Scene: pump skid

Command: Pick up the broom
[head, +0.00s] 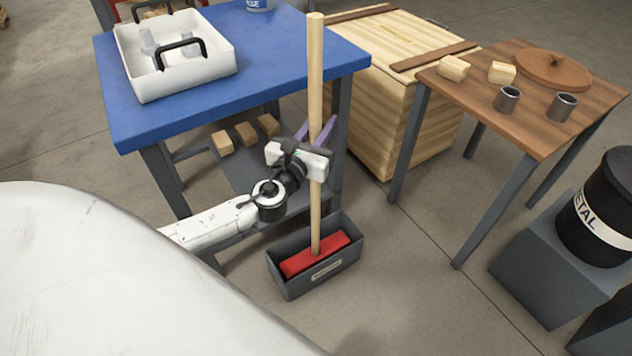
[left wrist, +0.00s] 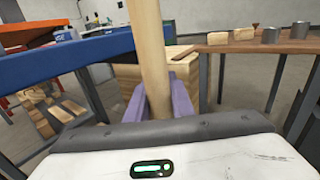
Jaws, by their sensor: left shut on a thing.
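The broom (head: 315,70) stands upright, with a long pale wooden handle and a red head (head: 315,256). Its head sits inside a dark grey open box (head: 290,287) on the floor. My left gripper (head: 317,130) reaches in from the left and is shut on the handle, below its middle. In the left wrist view the handle (left wrist: 148,50) runs up between the purple fingers (left wrist: 158,100). My right gripper is not in view.
A blue-topped workbench (head: 270,60) with a white tray (head: 200,75) stands behind and left of the broom. A wooden crate (head: 405,110) is behind it. A wooden table (head: 560,90) with cups and blocks is at right. A black drum (head: 600,205) stands on a grey block.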

